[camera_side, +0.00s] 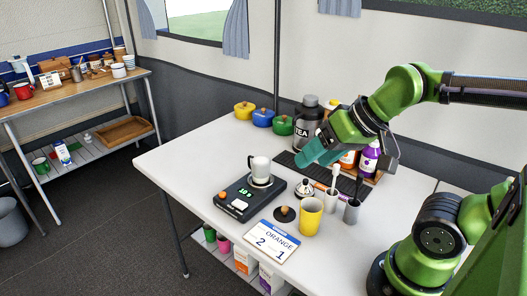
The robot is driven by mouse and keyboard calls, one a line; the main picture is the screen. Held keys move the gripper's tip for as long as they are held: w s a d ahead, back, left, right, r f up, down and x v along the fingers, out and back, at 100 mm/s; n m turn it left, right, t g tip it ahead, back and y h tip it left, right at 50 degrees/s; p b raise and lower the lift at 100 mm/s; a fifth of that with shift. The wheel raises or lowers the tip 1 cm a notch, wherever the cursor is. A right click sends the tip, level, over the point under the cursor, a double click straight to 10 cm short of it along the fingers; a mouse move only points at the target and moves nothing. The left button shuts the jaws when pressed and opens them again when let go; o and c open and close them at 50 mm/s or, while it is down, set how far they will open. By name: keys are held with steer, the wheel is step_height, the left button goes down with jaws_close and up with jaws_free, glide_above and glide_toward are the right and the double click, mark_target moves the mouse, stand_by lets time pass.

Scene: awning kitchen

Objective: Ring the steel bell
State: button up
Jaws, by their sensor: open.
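The steel bell (304,189) is a small, shiny dome on the white table, just right of the black scale. My gripper (303,161) has teal fingers and hangs above and a little behind the bell in the picture, apart from it. The fingers overlap from this angle, so the gap between them is hard to see. I see nothing held in them.
Behind stand a TEA canister (306,125), bottles (369,160) and several colored pots (263,117).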

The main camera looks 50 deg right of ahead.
jaws_close()
stand_by(1.4)
